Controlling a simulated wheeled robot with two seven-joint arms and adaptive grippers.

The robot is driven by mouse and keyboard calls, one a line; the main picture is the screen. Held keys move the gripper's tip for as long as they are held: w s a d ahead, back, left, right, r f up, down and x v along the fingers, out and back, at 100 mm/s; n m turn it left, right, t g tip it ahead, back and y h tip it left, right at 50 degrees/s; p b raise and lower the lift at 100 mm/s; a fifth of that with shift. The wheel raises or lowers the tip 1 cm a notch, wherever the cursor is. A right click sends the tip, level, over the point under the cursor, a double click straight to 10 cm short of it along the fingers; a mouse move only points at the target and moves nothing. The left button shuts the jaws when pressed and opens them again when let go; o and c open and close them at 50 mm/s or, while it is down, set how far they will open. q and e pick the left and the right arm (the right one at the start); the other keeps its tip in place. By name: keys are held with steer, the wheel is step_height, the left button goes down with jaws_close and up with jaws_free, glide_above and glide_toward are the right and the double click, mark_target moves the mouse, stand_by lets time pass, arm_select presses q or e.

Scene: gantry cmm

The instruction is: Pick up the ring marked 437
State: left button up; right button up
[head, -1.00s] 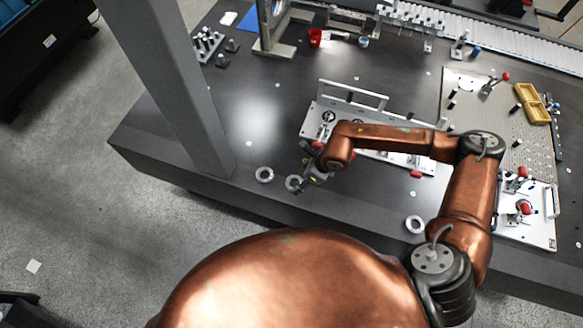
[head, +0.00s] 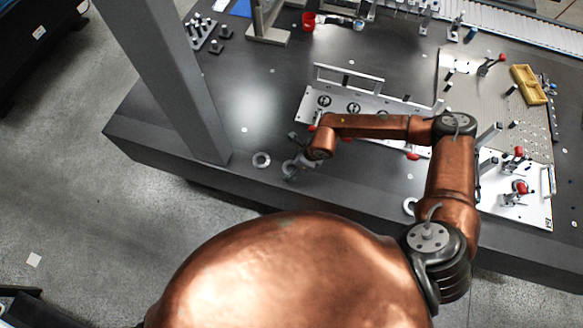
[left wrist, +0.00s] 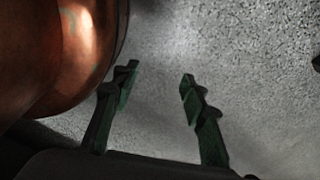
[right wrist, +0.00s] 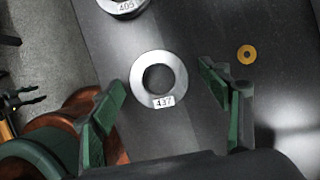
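The ring marked 437 (right wrist: 137,87) is a steel ring with a white label. It lies flat on the dark table in the right wrist view, ahead of and between the spread fingers of my right gripper (right wrist: 167,100). The right gripper is open and empty. In the head view the right gripper (head: 298,160) hangs over the table's front part and partly hides a ring (head: 289,170). My left gripper (left wrist: 160,82) is open and empty over the grey floor in the left wrist view.
A ring marked 405 (right wrist: 123,6) lies close by; another ring (head: 410,206) lies at the front right, partly behind my arm. A fixture plate (head: 375,118) stands behind the gripper. A grey post (head: 165,75) rises at left.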

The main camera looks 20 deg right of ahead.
steer(key=shift+s, duration=0.1)
steer(key=c, duration=1.6)
arm_select(q)
steer(key=shift+s, duration=0.7)
arm_select(e)
steer(key=shift+r, duration=0.1)
arm_select(q)
steer(key=shift+s, duration=0.1)
